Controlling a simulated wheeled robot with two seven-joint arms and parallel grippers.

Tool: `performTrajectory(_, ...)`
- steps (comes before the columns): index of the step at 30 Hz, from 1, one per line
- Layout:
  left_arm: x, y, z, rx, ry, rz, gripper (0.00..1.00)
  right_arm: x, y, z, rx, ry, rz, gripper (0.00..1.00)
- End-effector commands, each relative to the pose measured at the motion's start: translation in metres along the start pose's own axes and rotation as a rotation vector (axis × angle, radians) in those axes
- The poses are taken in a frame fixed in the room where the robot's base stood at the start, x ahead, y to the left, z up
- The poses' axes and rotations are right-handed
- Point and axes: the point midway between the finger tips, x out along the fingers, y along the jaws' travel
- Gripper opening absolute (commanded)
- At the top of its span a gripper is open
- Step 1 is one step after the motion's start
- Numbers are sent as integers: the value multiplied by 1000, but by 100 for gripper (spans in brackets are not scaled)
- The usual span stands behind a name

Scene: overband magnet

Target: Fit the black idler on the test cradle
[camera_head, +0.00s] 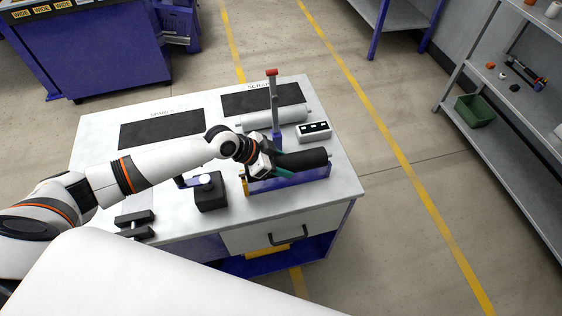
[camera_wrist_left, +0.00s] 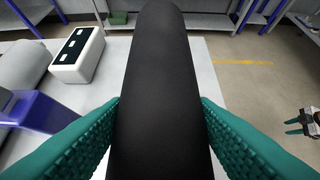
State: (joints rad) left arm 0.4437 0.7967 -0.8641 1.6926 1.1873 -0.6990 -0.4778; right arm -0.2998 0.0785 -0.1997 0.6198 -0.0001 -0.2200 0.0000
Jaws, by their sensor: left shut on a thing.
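My left gripper (camera_head: 272,165) is shut on the black idler (camera_head: 303,160). In the left wrist view the idler (camera_wrist_left: 160,95) runs away from me between the two teal fingers (camera_wrist_left: 160,125). The test cradle (camera_head: 290,182) is a blue stand near the table's right front corner, with a yellow part at its left end. The idler lies over the cradle, roughly along it; I cannot tell whether it touches. The gripper hides part of the cradle. My right gripper (camera_wrist_left: 293,127) shows small at the right edge of the left wrist view, its teal fingers apart.
Behind the cradle are a post with a red top (camera_head: 272,73), a grey roller (camera_head: 285,115) and a white box with a dark panel (camera_head: 314,132). A black block (camera_head: 211,196) stands left of the cradle. A dark spares mat (camera_head: 160,129) is empty.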

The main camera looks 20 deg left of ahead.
Motion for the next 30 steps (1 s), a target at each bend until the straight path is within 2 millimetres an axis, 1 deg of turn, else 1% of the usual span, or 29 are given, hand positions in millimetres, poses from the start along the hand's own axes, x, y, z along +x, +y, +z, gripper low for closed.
performTrajectory(30, 18, 1, -16, 0, -4, 2, 0, 21, 0, -2, -1, 0, 0, 36)
